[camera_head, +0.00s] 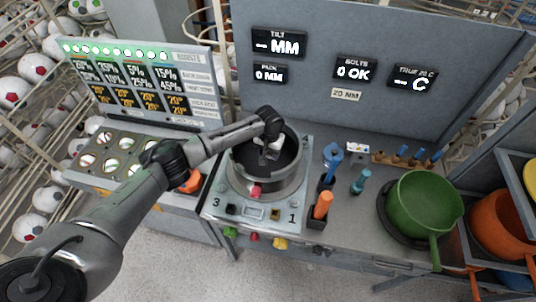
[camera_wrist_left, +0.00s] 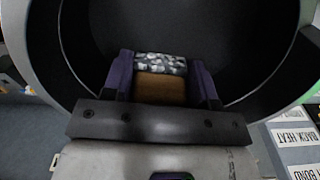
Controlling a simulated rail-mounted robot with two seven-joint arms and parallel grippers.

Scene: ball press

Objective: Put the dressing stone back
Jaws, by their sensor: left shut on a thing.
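My left gripper (camera_head: 266,152) is over the round dark bowl of the press (camera_head: 262,190), its arm coming in from the left. In the left wrist view, my left gripper (camera_wrist_left: 161,78) is shut on a small block, which I take for the dressing stone (camera_wrist_left: 160,88). The block has a brown part and a grey-and-white speckled part, and sits between the two dark purple fingers. The dark inside of the bowl (camera_wrist_left: 215,35) fills the view behind it. In the head view the stone is mostly hidden by the gripper. My right gripper is not in view.
Right of the press stand an orange-handled tool (camera_head: 322,205) in a black holder, blue tools (camera_head: 331,158) and a teal tool (camera_head: 360,180). A green pan (camera_head: 424,210) is farther right. A panel with labelled displays (camera_head: 140,82) stands at left. Grey floor shows in front.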

